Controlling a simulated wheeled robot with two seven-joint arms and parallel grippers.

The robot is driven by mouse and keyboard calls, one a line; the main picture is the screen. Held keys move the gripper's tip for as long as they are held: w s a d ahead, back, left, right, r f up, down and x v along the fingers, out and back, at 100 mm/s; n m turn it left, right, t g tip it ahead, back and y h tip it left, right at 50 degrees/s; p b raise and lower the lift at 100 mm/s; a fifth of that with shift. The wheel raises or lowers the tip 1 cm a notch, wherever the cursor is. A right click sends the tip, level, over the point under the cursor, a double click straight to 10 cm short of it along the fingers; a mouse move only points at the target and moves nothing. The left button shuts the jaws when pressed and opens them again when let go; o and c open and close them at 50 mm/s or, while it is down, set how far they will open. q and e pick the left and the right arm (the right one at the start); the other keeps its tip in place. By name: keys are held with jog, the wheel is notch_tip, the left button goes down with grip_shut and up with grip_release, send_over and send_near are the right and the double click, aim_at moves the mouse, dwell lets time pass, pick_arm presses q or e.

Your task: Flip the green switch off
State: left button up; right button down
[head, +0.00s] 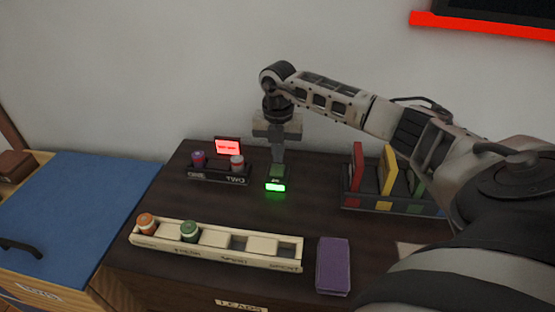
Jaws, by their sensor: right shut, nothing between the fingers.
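The green switch (276,171) is a small dark box with a green top, standing on the dark cabinet top. A bright green light (275,188) glows on its front. My right gripper (278,158) points down directly over the switch, shut and empty. Its fingertips are at or just above the switch top; I cannot tell whether they touch. The gripper hides part of the switch's back. My left gripper is not in view.
A dark holder with a red lit sign (228,147) stands left of the switch. A cream tray (215,243) and a purple block (333,265) lie in front. A rack of coloured books (387,172) stands right, beside my right arm. A blue-topped cabinet (70,210) is at left.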

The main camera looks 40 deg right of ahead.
aim_at(278, 166)
pick_arm(q)
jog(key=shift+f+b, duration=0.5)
jog(key=shift+b, duration=0.05)
pick_arm(e)
jog(key=shift+f, duration=0.95)
jog(key=shift+r+p, duration=0.95)
jog(key=shift+r, duration=0.1)
notch_tip(278, 166, up, 2)
jog(key=shift+r+p, duration=0.1)
jog(key=shift+p, duration=0.8)
jog(key=shift+r+p, duration=0.85)
jog(key=shift+r, duration=0.1)
jog(key=shift+r+p, duration=0.4)
jog(key=shift+r, duration=0.1)
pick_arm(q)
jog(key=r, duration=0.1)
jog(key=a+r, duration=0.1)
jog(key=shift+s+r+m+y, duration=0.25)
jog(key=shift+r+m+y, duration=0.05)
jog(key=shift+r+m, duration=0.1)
